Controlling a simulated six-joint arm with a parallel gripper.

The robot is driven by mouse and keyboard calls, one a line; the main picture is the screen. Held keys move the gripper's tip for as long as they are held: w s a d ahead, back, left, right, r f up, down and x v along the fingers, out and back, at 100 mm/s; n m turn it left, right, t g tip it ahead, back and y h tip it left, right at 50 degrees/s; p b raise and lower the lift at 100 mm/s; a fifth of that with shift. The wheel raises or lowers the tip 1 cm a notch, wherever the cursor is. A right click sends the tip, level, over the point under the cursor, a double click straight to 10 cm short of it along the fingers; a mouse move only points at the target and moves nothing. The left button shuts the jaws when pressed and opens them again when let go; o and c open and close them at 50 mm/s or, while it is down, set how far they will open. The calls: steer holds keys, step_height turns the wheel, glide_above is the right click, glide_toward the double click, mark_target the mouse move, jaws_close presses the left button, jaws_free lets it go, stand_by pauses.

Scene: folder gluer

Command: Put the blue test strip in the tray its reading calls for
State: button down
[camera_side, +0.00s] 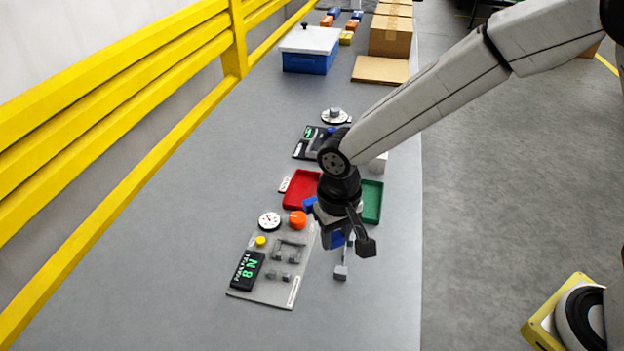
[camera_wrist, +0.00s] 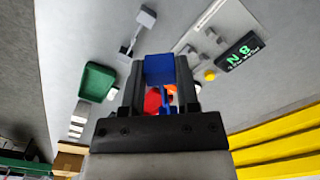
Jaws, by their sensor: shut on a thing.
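My gripper (camera_wrist: 161,80) is shut on the blue test strip (camera_wrist: 159,69), whose block-like end shows between the fingers in the wrist view. In the side view the blue piece (camera_side: 336,240) is held above the bench, right of the test plate. The red tray (camera_side: 301,189) and green tray (camera_side: 372,203) lie behind my gripper, which partly hides them. The green tray also shows in the wrist view (camera_wrist: 97,83). The tester's black display (camera_side: 246,271) shows a green reading that looks like 8 N.
The grey test plate (camera_side: 268,285) carries a dial (camera_side: 269,221), orange knob (camera_side: 298,219), yellow button (camera_side: 261,240) and grey clamps. A small grey piece (camera_side: 340,272) is below my gripper. A blue lidded box (camera_side: 309,60) and cartons (camera_side: 390,37) stand far back. A yellow rail runs along the left.

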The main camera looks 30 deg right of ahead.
steer(key=w+d+f+n, duration=0.2)
steer(key=w+d+n, duration=0.75)
steer(key=n, duration=1.65)
glide_toward(370, 191)
steer(key=shift+s+a+f, duration=0.1)
steer(key=shift+a, duration=0.45)
steer(key=shift+s+a+f, duration=0.1)
steer(key=shift+a, duration=0.4)
steer(key=shift+w+d+f+n, duration=0.15)
steer(key=shift+d+n, duration=0.35)
steer(key=shift+d, duration=0.05)
steer(key=shift+w+d+f+n, duration=0.1)
steer(key=shift+w+d+n, duration=0.05)
steer(key=shift+d+n, duration=0.4)
steer(key=shift+f, duration=0.2)
steer(key=shift+f, duration=2.8)
steer(key=shift+c, duration=1.3)
jaws_free()
